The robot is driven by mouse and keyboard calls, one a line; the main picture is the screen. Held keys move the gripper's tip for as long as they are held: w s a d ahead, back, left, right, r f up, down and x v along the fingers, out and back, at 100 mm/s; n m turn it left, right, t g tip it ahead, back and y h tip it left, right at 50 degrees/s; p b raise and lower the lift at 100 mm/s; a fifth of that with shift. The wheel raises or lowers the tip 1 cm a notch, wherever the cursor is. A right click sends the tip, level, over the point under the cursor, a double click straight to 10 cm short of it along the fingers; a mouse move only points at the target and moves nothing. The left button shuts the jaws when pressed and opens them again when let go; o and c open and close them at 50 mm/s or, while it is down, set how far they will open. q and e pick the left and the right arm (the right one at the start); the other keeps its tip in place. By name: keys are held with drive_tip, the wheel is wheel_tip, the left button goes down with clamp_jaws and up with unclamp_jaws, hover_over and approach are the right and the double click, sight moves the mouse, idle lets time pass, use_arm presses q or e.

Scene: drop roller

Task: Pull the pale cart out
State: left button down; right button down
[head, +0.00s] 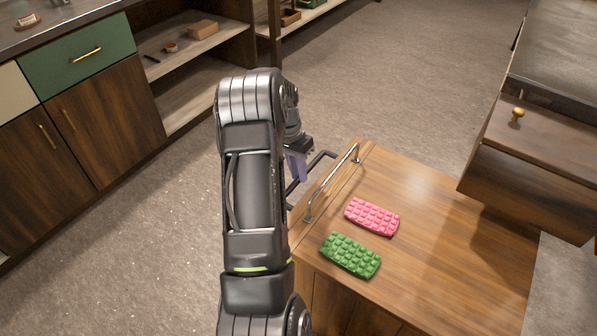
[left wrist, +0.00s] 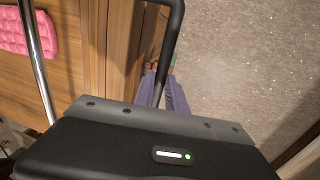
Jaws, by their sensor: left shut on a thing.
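The cart (head: 440,220) is a box with a light-brown wooden top, at the lower right of the head view. Its side also shows in the left wrist view (left wrist: 118,50). A dark bar handle (head: 322,159) sticks out from its left end, and it also shows in the left wrist view (left wrist: 173,35). My left gripper (head: 298,170) has its purple fingers shut on this handle; in the left wrist view the fingertips (left wrist: 160,72) sit either side of the bar. My arm hides part of the handle in the head view. My right gripper is not in view.
A pink bumpy block (head: 372,216) and a green one (head: 351,256) lie on the cart top, beside a chrome rail (head: 332,183). Cabinets (head: 105,140) and shelves line the left. A dark wooden unit (head: 535,150) stands close on the right. Carpet (head: 400,70) between is clear.

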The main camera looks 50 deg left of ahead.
use_arm(q)
drive_tip(key=c, duration=1.4)
unclamp_jaws()
drive_tip(key=shift+o, duration=0.2)
drive_tip(key=shift+r, duration=0.1)
wheel_tip(320, 180, up, 8)
drive_tip(key=a, duration=0.1)
drive_tip(key=shift+s+a+f+p, duration=0.25)
drive_tip(key=shift+p, duration=0.15)
